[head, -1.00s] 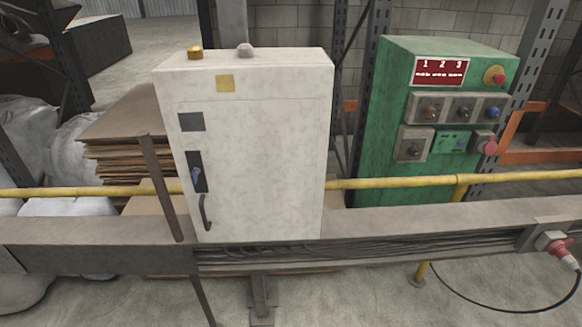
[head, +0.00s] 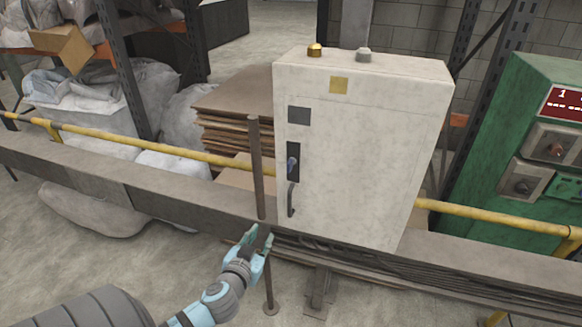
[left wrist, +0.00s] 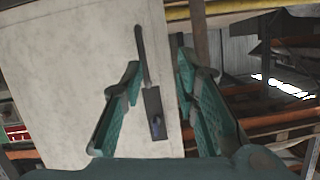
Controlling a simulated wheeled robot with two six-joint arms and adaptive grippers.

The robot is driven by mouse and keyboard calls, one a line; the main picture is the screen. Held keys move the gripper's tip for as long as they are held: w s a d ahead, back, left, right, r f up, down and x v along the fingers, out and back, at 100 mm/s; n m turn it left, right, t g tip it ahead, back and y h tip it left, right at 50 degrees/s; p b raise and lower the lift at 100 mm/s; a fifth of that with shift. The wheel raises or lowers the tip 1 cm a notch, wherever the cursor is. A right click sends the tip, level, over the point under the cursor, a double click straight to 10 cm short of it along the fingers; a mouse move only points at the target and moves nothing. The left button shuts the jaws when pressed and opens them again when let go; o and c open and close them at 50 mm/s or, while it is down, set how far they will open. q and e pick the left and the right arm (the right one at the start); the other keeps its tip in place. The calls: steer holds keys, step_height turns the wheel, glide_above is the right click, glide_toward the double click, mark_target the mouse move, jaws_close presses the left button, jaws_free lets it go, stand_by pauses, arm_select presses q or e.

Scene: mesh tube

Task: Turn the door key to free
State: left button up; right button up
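The door key (head: 292,163) is a small blue key in a dark lock plate (head: 293,148) on the left side of the pale cabinet door (head: 362,150). A dark curved handle (head: 291,200) is below it. In the left wrist view, which looks upside down, the key (left wrist: 157,126) and the handle (left wrist: 142,52) show between my fingers. My left gripper (head: 261,238) is low and in front of the cabinet, left of and below the handle. Its green fingers (left wrist: 158,65) are spread open and empty, apart from the key. My right gripper is not in view.
A grey rail (head: 150,188) and a yellow pipe (head: 190,153) run across the front. A rusty post (head: 257,170) stands just left of the cabinet door. A green control box (head: 490,150) is at right. Stacked cardboard (head: 235,120) is behind at left.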

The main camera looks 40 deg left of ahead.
mark_target(288, 167)
arm_select(q)
step_height(288, 167, up, 14)
steer(key=w+d+n+t, duration=0.1)
steer(key=d+t, duration=0.2)
steer(key=t, duration=0.1)
steer(key=p+x, duration=0.1)
steer(key=x, duration=1.3)
steer(key=shift+w+a+f+p, duration=0.1)
steer(key=shift+a+f+p, duration=0.1)
steer(key=shift+a+p, duration=0.15)
steer(key=shift+c, duration=0.2)
jaws_close()
